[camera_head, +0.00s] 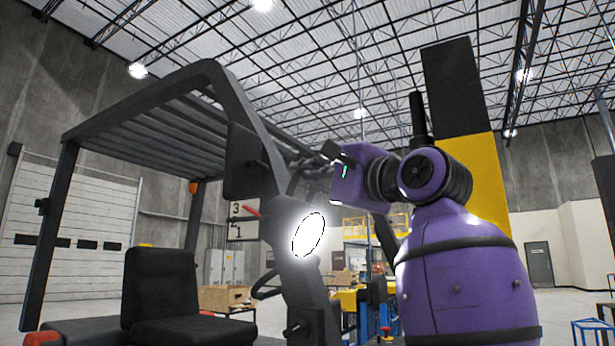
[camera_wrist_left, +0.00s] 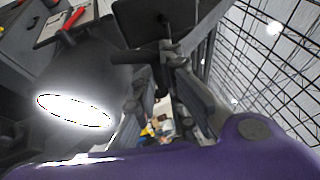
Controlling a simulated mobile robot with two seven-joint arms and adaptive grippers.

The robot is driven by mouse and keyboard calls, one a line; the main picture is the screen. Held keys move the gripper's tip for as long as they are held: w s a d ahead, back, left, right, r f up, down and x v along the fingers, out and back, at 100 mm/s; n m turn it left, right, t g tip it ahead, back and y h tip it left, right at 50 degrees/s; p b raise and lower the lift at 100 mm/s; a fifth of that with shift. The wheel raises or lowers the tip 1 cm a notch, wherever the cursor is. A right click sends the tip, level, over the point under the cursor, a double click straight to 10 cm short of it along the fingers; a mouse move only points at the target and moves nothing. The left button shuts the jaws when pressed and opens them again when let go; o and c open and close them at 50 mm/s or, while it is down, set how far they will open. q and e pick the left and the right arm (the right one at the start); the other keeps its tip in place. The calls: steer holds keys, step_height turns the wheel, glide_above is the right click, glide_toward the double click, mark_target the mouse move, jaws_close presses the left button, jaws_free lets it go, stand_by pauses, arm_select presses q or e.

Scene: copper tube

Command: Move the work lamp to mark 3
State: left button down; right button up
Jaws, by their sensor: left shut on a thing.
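The work lamp (camera_head: 308,235) glows white on the dark post of a forklift; its lit face also shows in the left wrist view (camera_wrist_left: 75,110). A pale mark plate (camera_head: 243,232) beside it carries 3 at the top and 1 at the bottom, with 2 between. A red pointer (camera_head: 252,211) crosses the plate, its left end beside the 3. My left gripper (camera_head: 318,160) is above the lamp. In the left wrist view its fingers (camera_wrist_left: 165,68) are closed around a dark bar that seems to belong to the lamp; the exact contact is hard to see. My right gripper is not in view.
The forklift's slatted roof guard (camera_head: 150,125) and front post stand close to my gripper. A dark panel (camera_head: 243,162) hangs just left of it. A black seat (camera_head: 160,290) is below.

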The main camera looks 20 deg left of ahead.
arm_select(q)
steer(key=shift+d+f+y, duration=0.1)
steer(key=shift+f+y, duration=0.2)
steer(key=shift+f, duration=0.05)
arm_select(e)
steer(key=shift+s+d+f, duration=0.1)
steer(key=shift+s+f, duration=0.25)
arm_select(q)
steer(key=c, duration=1.8)
jaws_free()
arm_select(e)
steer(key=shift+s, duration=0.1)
arm_select(q)
steer(key=shift+r+t, duration=0.1)
steer(key=shift+t, duration=0.2)
steer(key=v, duration=1.2)
steer(key=shift+m, duration=0.3)
